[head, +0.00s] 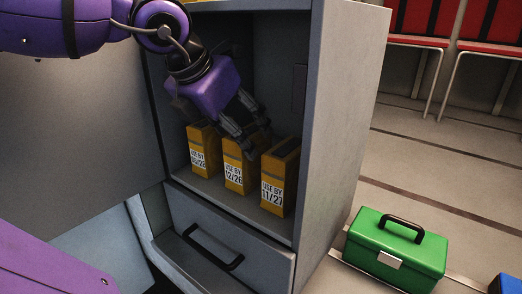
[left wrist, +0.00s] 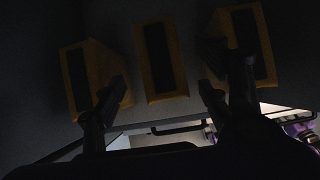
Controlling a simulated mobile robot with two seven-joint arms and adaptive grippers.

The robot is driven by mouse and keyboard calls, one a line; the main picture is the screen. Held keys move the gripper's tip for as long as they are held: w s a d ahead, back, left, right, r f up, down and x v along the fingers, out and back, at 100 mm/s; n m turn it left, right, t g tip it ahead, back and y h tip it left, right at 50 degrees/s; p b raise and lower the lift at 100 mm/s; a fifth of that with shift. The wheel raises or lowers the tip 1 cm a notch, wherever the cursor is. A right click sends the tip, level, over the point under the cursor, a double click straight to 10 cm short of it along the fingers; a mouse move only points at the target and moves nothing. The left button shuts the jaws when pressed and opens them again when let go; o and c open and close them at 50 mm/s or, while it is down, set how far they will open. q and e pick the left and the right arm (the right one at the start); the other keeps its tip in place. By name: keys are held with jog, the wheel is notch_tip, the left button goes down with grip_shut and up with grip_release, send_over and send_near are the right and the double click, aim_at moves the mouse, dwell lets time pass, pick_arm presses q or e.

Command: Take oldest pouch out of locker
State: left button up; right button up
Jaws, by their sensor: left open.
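Three yellow pouches stand upright in a row on the shelf of the grey open locker (head: 342,110). The left pouch (head: 203,148) has a label ending in /28, its month hard to read. The middle pouch (head: 235,172) reads USE BY 12/26, the earliest date. The right pouch (head: 279,178) reads USE BY 11/27. My left gripper (head: 247,126) is inside the locker, open, pointing down just above and behind the middle pouch. In the dark left wrist view, the middle pouch (left wrist: 160,62) lies between the spread fingers (left wrist: 164,88); contact cannot be told. My right gripper is not in view.
A closed drawer with a black handle (head: 212,250) is below the shelf. The locker's side walls stand close around my left arm. A green toolbox (head: 395,250) is on the floor at right, with a blue item (head: 510,285) beside it. Red chairs (head: 428,20) stand behind.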

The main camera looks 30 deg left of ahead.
aim_at(243, 175)
pick_arm(q)
jog(key=x, duration=0.3)
jog(key=b+x, duration=0.1)
jog(key=x, duration=0.2)
jog(key=shift+s+d+f, duration=0.15)
jog(key=shift+s+f, duration=0.05)
jog(key=shift+f, duration=0.35)
jog(key=shift+w+b, duration=0.1)
jog(key=shift+b, duration=0.2)
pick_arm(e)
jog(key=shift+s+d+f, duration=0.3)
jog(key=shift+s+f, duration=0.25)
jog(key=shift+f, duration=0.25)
pick_arm(q)
jog(key=shift+c, duration=0.3)
grip_shut()
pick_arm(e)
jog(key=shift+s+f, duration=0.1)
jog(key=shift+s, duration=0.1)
